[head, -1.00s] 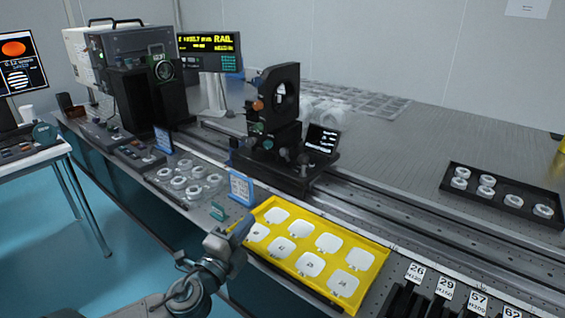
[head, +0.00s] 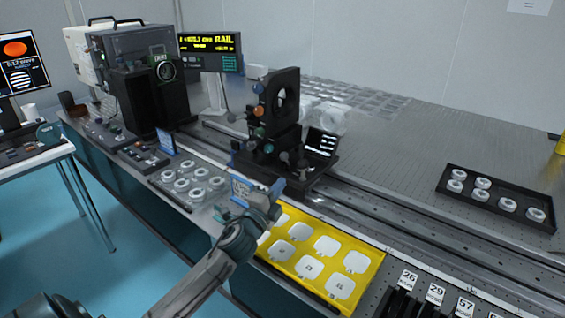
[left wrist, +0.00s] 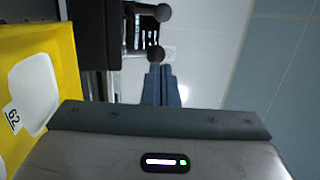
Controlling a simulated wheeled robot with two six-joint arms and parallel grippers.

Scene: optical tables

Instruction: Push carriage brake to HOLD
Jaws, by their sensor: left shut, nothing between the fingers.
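The black carriage (head: 272,152) stands on the rail in the middle of the head view, with an upright ring mount and several small knobs. Which of its knobs or levers is the brake, and its setting, I cannot tell. My left gripper (head: 277,190) is shut and empty, in front of the carriage's near side and above the front edge of the yellow tray. In the left wrist view the shut blue fingers (left wrist: 161,84) point at a dark knob (left wrist: 156,54) on a black part; contact is unclear. A second dark knob (left wrist: 162,12) is farther up. My right gripper is out of view.
The yellow tray (head: 376,262) with white pads lies beside my left arm. A blue-framed card (head: 242,192) stands left of the gripper. Several white rings (head: 183,185) lie farther left. The long rail (head: 370,207) runs rightward; a black tray (head: 545,227) sits behind it.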

